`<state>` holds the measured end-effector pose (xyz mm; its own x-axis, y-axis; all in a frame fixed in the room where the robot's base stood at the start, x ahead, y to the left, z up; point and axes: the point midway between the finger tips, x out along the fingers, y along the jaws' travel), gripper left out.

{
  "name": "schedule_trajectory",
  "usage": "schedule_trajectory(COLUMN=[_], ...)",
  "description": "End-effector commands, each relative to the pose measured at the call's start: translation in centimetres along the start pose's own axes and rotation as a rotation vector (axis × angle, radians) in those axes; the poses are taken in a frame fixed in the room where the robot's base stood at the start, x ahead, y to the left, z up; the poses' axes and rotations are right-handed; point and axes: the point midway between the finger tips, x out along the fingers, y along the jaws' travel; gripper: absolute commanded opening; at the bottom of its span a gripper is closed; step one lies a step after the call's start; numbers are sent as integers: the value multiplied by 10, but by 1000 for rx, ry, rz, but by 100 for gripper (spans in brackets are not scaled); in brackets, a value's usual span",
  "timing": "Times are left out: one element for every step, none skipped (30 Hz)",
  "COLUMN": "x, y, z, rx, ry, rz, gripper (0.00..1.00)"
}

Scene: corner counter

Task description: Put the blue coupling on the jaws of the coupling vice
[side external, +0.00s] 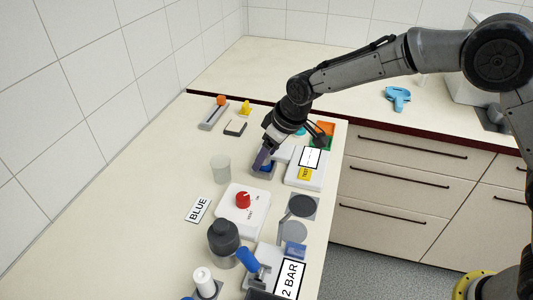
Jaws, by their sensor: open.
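My gripper (261,161) points down at the middle of the counter. It is open, though the gap between its fingers is hard to see at this size. A small dark blue piece (266,169) sits on a grey base just under and beside the fingertips; it may be the blue coupling on the vice. The fingers partly hide it, and I cannot tell whether they touch it or how it is seated. Another blue piece (295,250) lies near the front, beside a plate with a blue handle (247,260).
A "BLUE" card (199,209) lies left and a "2 BAR" sign (289,279) in front. The left strip of counter is mostly clear.

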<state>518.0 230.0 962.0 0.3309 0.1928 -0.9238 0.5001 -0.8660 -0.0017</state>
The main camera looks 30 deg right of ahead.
Motion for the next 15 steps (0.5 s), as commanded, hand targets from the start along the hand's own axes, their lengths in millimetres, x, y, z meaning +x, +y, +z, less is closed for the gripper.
schedule_trajectory(x=[0,-1,-2,-3,-5,-9,-14,-18,-25,-31,-37,-45,-52,-58,-67], y=[0,0,0,0,0,0,0,0,0,0,0,0,0,0,0], z=[0,0,-1,-2,-2,-2,-2,-2,-2,-3,-3,-3,-3,-2,-3], rx=[0,0,0,0,0,0,0,0,0,0,0,1,1,1,1], ry=[0,0,1,2,2,3,4,5,5,6,6,6,6,5,6], rz=[0,0,0,0,0,0,1,1,1,1,1,1,1,1,1], gripper=[70,70,70,70,70,70,70,70,70,70,70,70,70,70,70])
